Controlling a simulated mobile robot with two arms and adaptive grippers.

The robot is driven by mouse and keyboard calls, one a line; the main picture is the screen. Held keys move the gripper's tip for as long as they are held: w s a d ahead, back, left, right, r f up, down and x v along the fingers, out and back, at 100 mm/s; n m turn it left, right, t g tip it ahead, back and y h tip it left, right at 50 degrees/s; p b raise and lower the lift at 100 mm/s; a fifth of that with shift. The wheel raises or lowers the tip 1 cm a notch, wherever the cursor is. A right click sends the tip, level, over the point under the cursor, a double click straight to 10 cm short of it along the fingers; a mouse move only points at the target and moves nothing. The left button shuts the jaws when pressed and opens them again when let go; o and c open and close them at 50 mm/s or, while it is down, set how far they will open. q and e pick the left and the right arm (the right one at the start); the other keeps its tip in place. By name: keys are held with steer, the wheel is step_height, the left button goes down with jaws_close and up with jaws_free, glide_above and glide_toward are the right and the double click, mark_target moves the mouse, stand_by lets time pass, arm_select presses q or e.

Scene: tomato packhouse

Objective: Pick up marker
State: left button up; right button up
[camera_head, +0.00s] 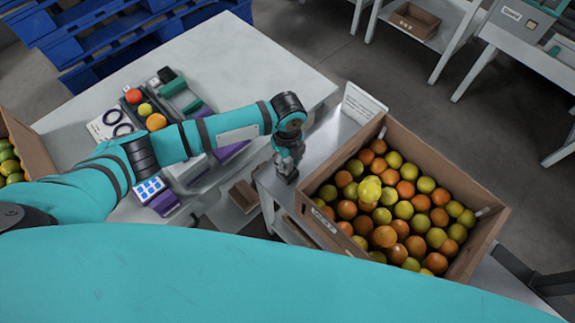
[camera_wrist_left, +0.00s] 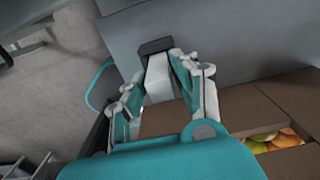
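A pale, upright-looking piece with a wider dark end (camera_wrist_left: 158,80) lies between the fingers of my left gripper (camera_wrist_left: 158,66) in the left wrist view. It may be the marker, but its shape is too unclear to be sure. The fingers stand apart on both sides of it; whether they touch it I cannot tell. In the head view my left gripper (camera_head: 288,172) points down over the grey stand beside the fruit box, and its fingertips are too small and dark to read. My right gripper is not in view.
A cardboard box (camera_head: 480,211) of orange and yellow-green fruit stands right of the gripper, with a white card (camera_head: 362,101) behind it. A white table (camera_head: 230,60) at left holds a fruit tray and small tools. Blue pallets (camera_head: 100,35) lie behind.

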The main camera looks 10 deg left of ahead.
arm_select(q)
steer(key=c, duration=0.4)
jaws_close()
step_height(320, 180, up, 10)
steer(key=shift+f, duration=0.15)
steer(key=shift+r, duration=0.65)
steer(key=shift+r+p, duration=2)
steer(key=shift+p, duration=0.6)
